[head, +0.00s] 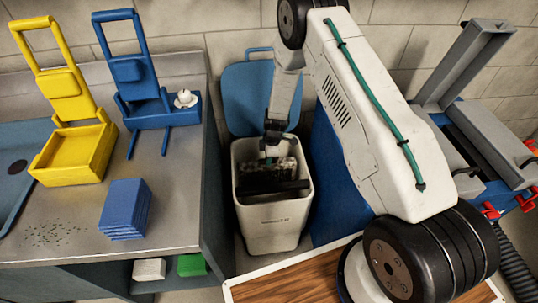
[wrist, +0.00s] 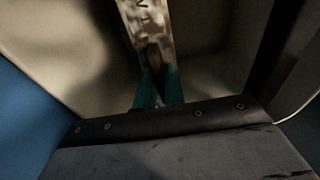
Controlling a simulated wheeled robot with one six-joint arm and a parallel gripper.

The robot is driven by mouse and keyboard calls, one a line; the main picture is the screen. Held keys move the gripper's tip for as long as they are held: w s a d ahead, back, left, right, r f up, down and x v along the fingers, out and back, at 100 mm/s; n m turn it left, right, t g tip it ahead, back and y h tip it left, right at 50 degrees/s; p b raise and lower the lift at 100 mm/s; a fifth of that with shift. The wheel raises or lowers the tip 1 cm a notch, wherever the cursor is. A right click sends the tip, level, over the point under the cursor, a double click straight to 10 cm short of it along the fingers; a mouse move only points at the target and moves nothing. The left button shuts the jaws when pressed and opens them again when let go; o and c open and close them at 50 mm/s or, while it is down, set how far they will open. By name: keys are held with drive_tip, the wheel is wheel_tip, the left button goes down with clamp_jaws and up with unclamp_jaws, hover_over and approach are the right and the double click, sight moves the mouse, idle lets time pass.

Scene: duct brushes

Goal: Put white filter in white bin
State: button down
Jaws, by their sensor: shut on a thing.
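The white bin (head: 275,225) stands on the floor in the middle of the head view, with its blue lid (head: 258,92) raised behind it. My gripper (head: 270,158) reaches down into the bin's mouth. In the wrist view, its teal fingers (wrist: 159,88) are shut on a pale, dirt-speckled filter (wrist: 148,25). The filter also shows as a speckled grey-white patch inside the bin mouth (head: 282,171) in the head view. Its lower part and whether it touches the bin's walls or floor are hidden.
The counter on the left holds a yellow caddy (head: 72,150), a blue caddy (head: 158,108) with a small white object (head: 185,98), and stacked blue pads (head: 126,208). A grey-and-blue machine (head: 480,130) stands at the right. A wooden board (head: 285,285) lies in front.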

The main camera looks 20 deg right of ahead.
drive_tip(key=shift+f, duration=1.9)
drive_tip(key=c, duration=1.4)
unclamp_jaws()
drive_tip(key=r, duration=0.5)
drive_tip(key=d+r, duration=0.1)
drive_tip(key=r, duration=0.1)
drive_tip(key=shift+s+r, duration=0.1)
drive_tip(key=shift+r, duration=2.75)
